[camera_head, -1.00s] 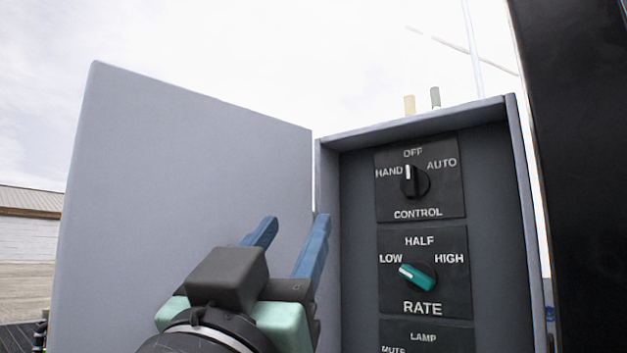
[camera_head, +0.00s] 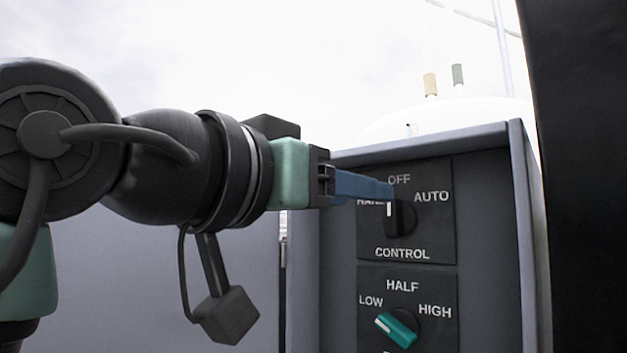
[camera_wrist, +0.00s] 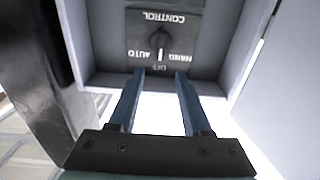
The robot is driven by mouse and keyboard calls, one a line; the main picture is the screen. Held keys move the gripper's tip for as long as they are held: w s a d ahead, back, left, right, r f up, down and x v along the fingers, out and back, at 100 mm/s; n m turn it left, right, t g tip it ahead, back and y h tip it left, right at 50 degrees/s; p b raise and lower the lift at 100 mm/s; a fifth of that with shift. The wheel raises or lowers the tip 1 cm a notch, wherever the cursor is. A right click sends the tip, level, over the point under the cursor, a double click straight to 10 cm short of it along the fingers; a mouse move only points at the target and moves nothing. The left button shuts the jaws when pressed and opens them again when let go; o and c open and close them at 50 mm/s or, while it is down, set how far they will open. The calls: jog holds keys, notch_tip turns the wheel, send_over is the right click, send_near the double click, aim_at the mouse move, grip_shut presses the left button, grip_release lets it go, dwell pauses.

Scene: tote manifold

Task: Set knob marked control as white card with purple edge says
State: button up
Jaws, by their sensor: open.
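The black control knob (camera_head: 402,217) sits on a dark plate lettered HAND, OFF, AUTO and CONTROL. Its white line points up, toward OFF. In the wrist view the plate is upside down, and the knob (camera_wrist: 159,43) lies beyond and between my fingertips, its line toward OFF. My gripper (camera_head: 388,189) is open, its blue fingers reaching from the left to the plate and covering part of HAND. In the wrist view my gripper (camera_wrist: 160,76) is empty, a finger on each side of the knob's line. Contact with the knob cannot be told. No white card with purple edge shows.
Below is the teal rate knob (camera_head: 397,329), its white end toward LOW. Grey box walls (camera_head: 525,230) enclose the panel. The open door (camera_head: 255,290) stands on the left behind my arm. A dark upright (camera_head: 582,150) fills the right edge.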

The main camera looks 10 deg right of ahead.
aim_at(395, 218)
jog(key=p+x, duration=0.2)
jog(key=x, duration=0.4)
jog(key=shift+w+d, duration=0.2)
jog(key=shift+d, duration=0.1)
grip_shut()
